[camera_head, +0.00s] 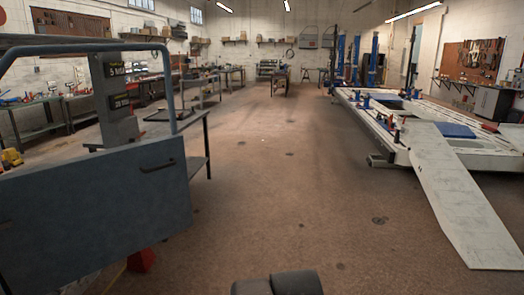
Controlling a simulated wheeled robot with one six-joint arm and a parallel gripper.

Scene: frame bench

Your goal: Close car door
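A blue-grey car door (95,215) stands upright at the left, close to the camera, with its broad face toward me. An open window frame of blue tube (168,85) rises above its panel. A dark handle (157,165) sits near the panel's upper right edge. The door's left side runs out of the picture, so its hinges and the body it hangs on are hidden. A dark rounded part of my arm shows at the bottom edge, apart from the door. My gripper's fingers do not show.
A metal table (207,140) stands just behind the door. A red object (141,260) is on the floor under the door. A white frame bench (400,140) with a sloping ramp (465,205) fills the right. The brown floor (280,190) between is clear.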

